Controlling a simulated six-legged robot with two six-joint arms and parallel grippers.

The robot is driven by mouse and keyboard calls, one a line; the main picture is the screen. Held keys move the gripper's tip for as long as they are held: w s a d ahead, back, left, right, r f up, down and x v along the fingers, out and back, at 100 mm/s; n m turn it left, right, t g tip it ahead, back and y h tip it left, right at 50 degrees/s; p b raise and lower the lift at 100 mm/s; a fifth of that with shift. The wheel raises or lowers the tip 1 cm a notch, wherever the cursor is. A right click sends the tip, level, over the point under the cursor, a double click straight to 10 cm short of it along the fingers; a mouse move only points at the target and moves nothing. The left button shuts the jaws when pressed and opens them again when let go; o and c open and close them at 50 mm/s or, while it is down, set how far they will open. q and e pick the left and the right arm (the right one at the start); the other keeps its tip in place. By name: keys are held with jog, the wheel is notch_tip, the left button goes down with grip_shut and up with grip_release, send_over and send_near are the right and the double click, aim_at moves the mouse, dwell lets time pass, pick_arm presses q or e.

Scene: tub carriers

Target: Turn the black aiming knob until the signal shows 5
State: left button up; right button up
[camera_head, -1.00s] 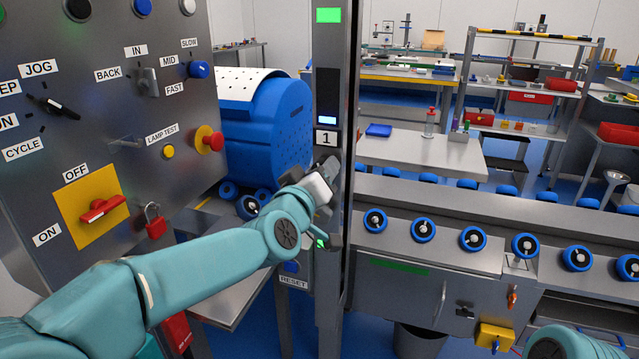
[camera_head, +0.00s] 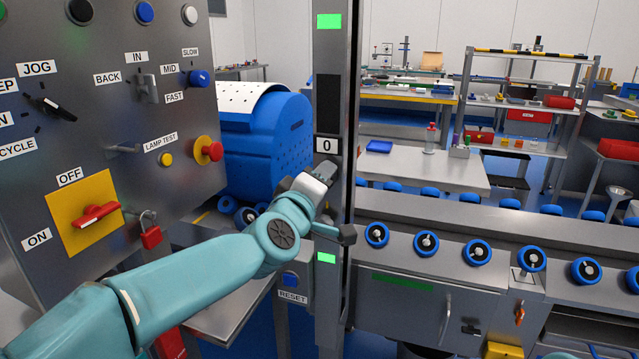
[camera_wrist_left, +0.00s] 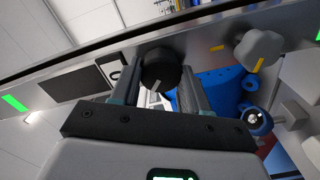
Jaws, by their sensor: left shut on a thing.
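The black aiming knob (camera_wrist_left: 160,66) sits between the fingers of my left gripper (camera_wrist_left: 157,84) in the left wrist view, and the gripper is shut on it. In the head view my left gripper (camera_head: 326,176) reaches the dark upright post, and the knob is hidden behind it. The signal plate (camera_head: 327,145) just above the gripper reads 0. The dark panel (camera_head: 327,103) above that plate shows no lit bar. My right gripper is not in view.
A grey knob (camera_wrist_left: 260,50) with a yellow mark is beside the black one. Green lights (camera_head: 328,21) (camera_head: 326,258) glow on the post. A control panel (camera_head: 190,120) stands left, and a blue perforated drum (camera_head: 262,150) is behind. A roller conveyor (camera_head: 450,215) runs right.

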pick_arm(q)
jog(key=o, duration=1.1)
jog(key=shift+c, duration=0.2)
jog(key=v, duration=1.6)
jog(key=shift+s+b, duration=0.2)
jog(key=shift+b, duration=0.25)
